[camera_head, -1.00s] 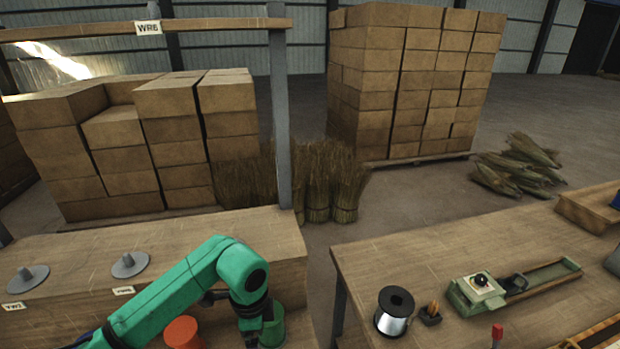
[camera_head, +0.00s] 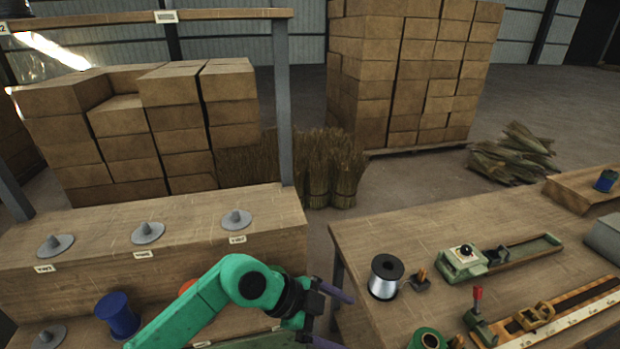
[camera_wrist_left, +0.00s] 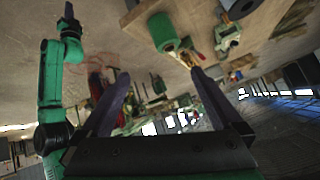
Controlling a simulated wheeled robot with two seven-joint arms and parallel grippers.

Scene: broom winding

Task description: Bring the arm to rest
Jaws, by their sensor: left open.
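My left arm comes in from the lower left in the head view. Its gripper (camera_head: 340,318) is open and empty, with the two dark fingers apart and pointing right, in front of the gap between the left shelf (camera_head: 180,215) and the right workbench (camera_head: 400,235). In the left wrist view the same gripper (camera_wrist_left: 160,75) shows both fingers spread with nothing between them. Another green arm of mine stands at the left of that view, with a dark end (camera_wrist_left: 69,28) too small to read. The right gripper does not show in the head view.
The workbench carries a silver wire spool (camera_head: 384,277), a green spool (camera_head: 428,338), a green slide fixture (camera_head: 465,259) and a red-handled clamp (camera_head: 478,300). A blue spool (camera_head: 118,315) and a partly hidden orange one stand on the lower shelf. Broom bundles (camera_head: 328,170) stand behind.

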